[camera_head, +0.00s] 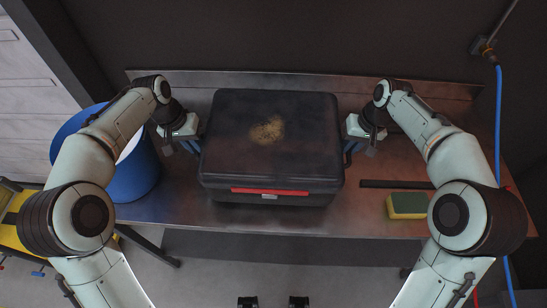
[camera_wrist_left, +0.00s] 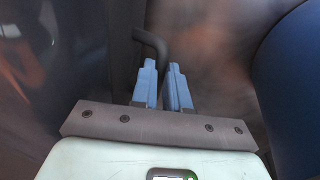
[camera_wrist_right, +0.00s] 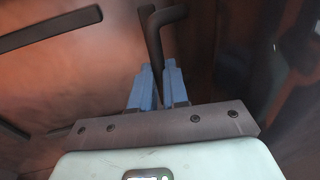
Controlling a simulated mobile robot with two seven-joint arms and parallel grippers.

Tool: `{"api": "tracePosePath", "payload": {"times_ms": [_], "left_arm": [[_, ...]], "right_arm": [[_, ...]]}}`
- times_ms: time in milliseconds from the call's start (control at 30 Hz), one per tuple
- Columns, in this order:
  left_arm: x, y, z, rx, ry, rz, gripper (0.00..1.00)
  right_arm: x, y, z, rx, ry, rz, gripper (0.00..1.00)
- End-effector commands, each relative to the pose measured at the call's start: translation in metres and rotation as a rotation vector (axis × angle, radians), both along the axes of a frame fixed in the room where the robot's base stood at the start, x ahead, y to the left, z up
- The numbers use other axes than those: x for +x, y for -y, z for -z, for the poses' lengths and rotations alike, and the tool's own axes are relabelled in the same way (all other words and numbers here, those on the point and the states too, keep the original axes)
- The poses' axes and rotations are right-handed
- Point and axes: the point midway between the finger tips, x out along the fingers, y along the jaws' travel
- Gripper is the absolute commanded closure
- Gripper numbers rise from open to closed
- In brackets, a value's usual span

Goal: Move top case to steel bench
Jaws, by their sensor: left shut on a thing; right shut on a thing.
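The top case (camera_head: 250,160) is a black box with a red strip on its front and a tan worn patch on its lid. In the head view it is level over the steel bench (camera_head: 375,215), within its edges; I cannot tell whether it rests on the top or hangs just above. My left gripper (camera_head: 193,147) is at its left side and my right gripper (camera_head: 350,150) at its right side. In the left wrist view the blue fingers (camera_wrist_left: 162,78) are shut on a dark bent handle (camera_wrist_left: 152,43). In the right wrist view the fingers (camera_wrist_right: 158,78) are shut on a similar handle (camera_wrist_right: 167,17).
A blue drum (camera_head: 135,178) stands at the bench's left end, close to my left arm. A yellow-green sponge (camera_head: 407,205) and a dark flat bar (camera_head: 395,184) lie right of the case. A blue hose (camera_head: 498,120) hangs at the far right.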

Motion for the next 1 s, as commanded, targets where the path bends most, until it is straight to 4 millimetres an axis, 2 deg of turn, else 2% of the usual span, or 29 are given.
{"api": "tracePosePath", "payload": {"times_ms": [100, 133, 200, 733, 867, 1000], "left_arm": [[0.0, 0.0, 0.005, 0.0, 0.002, -0.001, 1.0], [0.0, -0.001, 0.007, 0.001, 0.0, -0.001, 0.82], [0.0, -0.001, 0.006, 0.0, 0.0, -0.001, 0.6], [0.0, 0.0, 0.004, 0.0, 0.001, -0.001, 0.6], [0.0, -0.003, -0.009, 0.0, 0.004, -0.001, 0.6], [-0.001, -0.008, -0.036, 0.0, 0.006, -0.001, 0.6]], "right_arm": [[0.0, 0.0, 0.005, 0.0, 0.002, 0.001, 1.0], [0.0, 0.001, 0.007, -0.001, 0.0, 0.001, 0.82], [0.0, 0.001, 0.006, -0.001, 0.0, 0.001, 0.6], [0.0, 0.0, 0.006, 0.0, 0.0, 0.0, 0.6], [0.0, 0.0, 0.006, 0.0, 0.0, 0.0, 0.6], [0.0, 0.0, 0.006, 0.0, 0.0, 0.0, 0.6]]}}
